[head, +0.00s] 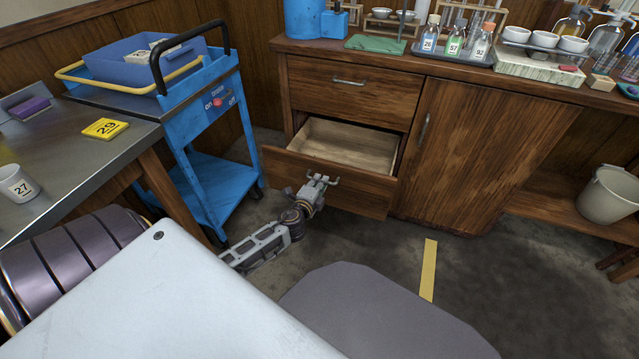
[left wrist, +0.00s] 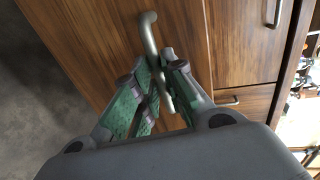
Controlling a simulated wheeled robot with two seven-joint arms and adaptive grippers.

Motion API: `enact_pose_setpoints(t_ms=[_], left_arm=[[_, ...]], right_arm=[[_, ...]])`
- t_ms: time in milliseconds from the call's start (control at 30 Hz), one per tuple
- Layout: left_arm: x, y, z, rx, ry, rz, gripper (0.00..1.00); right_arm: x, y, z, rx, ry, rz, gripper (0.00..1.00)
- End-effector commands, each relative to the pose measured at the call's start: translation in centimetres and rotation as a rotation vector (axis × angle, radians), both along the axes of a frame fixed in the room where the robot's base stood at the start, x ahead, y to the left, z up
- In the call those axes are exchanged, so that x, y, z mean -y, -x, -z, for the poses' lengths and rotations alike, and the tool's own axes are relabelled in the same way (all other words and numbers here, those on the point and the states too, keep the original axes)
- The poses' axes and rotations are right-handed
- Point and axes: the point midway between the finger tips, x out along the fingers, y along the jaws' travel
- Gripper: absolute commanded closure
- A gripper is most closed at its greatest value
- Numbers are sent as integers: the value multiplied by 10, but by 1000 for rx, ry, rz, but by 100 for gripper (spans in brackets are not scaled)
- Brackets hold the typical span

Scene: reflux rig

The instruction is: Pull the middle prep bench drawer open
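The wooden prep bench (head: 440,60) stands ahead with a closed top drawer (head: 350,90). Below it, the middle drawer (head: 345,187) is pulled well out, and its empty pale inside shows. My left gripper (head: 321,180) is at the front of this open drawer. In the left wrist view, the green-padded fingers of my left gripper (left wrist: 157,88) are closed around the grey bar handle (left wrist: 148,32) of the drawer. The fingers hide part of the handle. Anything below the open drawer is hidden by its front. My right gripper is not in view.
A blue trolley (head: 205,115) stands close left of the drawer. A steel table (head: 65,155) is at the left. A cupboard door (head: 480,150) is shut right of the drawers. Bottles and bowls crowd the bench top. The floor before the bench is clear, with a yellow strip (head: 428,270).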

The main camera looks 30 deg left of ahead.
Motion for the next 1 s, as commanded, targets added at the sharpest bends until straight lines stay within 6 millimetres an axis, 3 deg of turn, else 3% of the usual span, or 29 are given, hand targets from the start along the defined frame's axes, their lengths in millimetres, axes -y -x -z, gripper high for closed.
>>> enact_pose_setpoints(t_ms=[100,567,1000], left_arm=[[0,0,0,0,0,0,69],[0,2,-1,0,0,-1,69],[7,29,-5,-1,0,-1,69]], right_arm=[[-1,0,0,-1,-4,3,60],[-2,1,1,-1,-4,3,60],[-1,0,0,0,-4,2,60]])
